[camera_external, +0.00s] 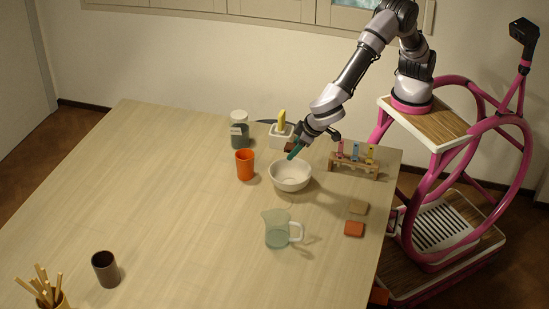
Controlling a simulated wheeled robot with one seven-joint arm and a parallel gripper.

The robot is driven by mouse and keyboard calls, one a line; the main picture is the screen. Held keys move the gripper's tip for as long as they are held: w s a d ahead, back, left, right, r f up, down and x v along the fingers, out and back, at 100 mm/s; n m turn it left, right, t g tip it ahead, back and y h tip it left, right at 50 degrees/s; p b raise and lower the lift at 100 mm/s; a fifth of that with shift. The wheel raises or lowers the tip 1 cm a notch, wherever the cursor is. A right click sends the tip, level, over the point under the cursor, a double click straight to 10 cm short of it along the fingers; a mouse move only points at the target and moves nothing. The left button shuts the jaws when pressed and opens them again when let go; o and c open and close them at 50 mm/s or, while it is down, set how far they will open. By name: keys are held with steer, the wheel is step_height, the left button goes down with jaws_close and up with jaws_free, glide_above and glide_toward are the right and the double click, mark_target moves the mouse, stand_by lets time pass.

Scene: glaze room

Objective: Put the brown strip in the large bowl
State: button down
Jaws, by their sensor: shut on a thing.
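The large bowl is likely the white bowl (290,177), which stands upright on the table. My gripper (299,146) is above its back rim, pointing down and to the left. It appears shut on a thin teal piece (293,153), whose lower end is over or just behind the back rim; I cannot tell which. A small dark brown piece (289,147) shows just behind the teal piece, partly hidden; it may be the brown strip. I cannot tell whether it touches my gripper. The fingertips are too small to make out.
An orange cup (245,165) stands left of the bowl. A white holder (281,136) with a yellow thing and jars (240,135) stand behind. A wooden tube rack (354,166) is right; a glass jug (278,231) is in front. The table's left side is largely clear.

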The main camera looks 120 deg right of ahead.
glide_toward(288, 181)
steer(key=shift+m, duration=0.3)
steer(key=shift+x, duration=2.35)
steer(key=shift+w+a, duration=0.1)
steer(key=shift+a, duration=0.05)
steer(key=shift+c, duration=1.3)
jaws_free()
steer(key=shift+f, duration=0.1)
step_height(288, 181, up, 7)
